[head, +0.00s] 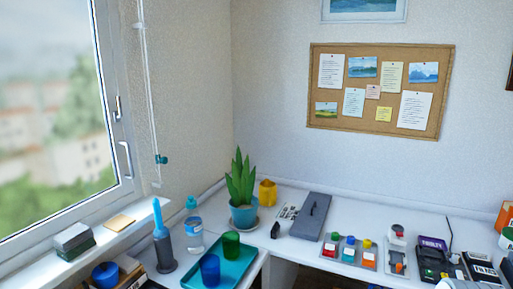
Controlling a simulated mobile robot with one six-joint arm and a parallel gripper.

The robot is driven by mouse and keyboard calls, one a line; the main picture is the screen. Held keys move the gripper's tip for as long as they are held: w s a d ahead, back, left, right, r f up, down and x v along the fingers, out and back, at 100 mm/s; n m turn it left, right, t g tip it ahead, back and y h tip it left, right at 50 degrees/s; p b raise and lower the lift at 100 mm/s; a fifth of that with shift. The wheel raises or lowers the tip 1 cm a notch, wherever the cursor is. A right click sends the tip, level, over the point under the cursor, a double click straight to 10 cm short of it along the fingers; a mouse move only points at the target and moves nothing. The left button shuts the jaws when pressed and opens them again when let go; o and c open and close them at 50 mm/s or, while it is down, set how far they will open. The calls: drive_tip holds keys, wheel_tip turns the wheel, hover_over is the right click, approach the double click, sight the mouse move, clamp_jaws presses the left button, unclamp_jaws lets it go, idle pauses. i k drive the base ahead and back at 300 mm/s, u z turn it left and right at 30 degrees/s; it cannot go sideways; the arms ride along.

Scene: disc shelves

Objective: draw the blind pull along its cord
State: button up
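The blind pull (161,159) is a small teal piece at the lower part of a thin white cord (149,90). The cord hangs down the wall just right of the window frame, and a short length shows below the pull. The pull is well above the window sill and table. My gripper is not in this view, so nothing is seen touching the pull or cord.
Below stand a blue-topped dark object (162,245), a clear bottle (194,232), a potted plant (243,212) and a teal tray (240,272) with cups. The window (60,110) has handles left of the cord. The air around the pull is clear.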

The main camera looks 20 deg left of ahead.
sight(165, 159)
drive_tip(key=u, duration=0.25)
drive_tip(key=i, duration=1.55)
drive_tip(key=u, duration=0.85)
drive_tip(key=k, duration=0.8)
drive_tip(key=u, duration=0.15)
drive_tip(key=i, duration=0.9)
drive_tip(key=z, duration=0.1)
